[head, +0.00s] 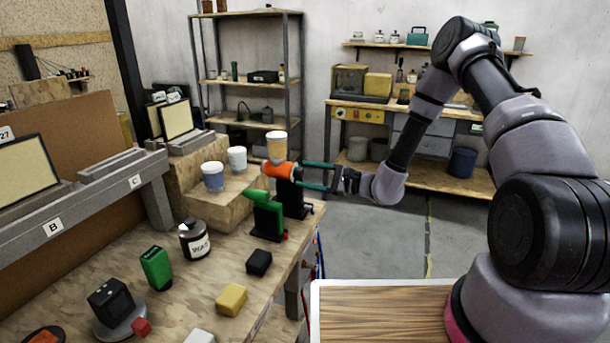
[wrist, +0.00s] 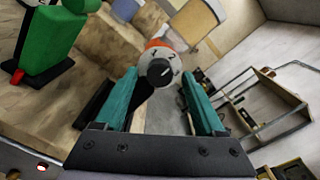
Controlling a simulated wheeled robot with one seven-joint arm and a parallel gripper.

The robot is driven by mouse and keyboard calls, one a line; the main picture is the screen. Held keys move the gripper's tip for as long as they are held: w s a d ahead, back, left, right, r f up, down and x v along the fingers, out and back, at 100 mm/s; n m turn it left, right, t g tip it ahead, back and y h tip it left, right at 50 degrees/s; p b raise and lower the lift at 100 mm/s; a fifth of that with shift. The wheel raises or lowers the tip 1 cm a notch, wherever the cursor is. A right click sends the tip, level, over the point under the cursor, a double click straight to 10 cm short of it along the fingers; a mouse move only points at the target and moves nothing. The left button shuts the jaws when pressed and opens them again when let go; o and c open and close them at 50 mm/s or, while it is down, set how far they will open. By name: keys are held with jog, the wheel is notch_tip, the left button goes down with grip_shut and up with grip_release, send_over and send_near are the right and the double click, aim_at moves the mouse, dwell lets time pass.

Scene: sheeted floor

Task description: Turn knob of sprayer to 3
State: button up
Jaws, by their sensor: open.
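An orange sprayer (head: 281,170) with a pale cup (head: 277,146) on top stands on a black stand near the bench's right edge. In the wrist view its round black knob (wrist: 159,72) sits before a pale dial with small dark marks. A white line shows on the knob, but I cannot read the numbers. My gripper (head: 304,175) reaches in from the right with its two teal fingers apart. In the wrist view the open gripper (wrist: 159,80) has one finger on each side of the knob, with visible gaps.
A green sprayer (head: 265,215) on a black stand is close in front, also at the wrist view's upper left (wrist: 48,45). White cups (head: 237,159) stand on a wooden step behind. A labelled jar (head: 194,240) and several small blocks lie on the bench. Open floor (head: 400,225) lies right.

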jog(key=shift+w+a, duration=0.2)
jog(key=shift+a, duration=0.4)
grip_shut()
jog(key=shift+m, duration=0.3)
jog(key=m, duration=1.1)
jog(key=shift+m, duration=0.3)
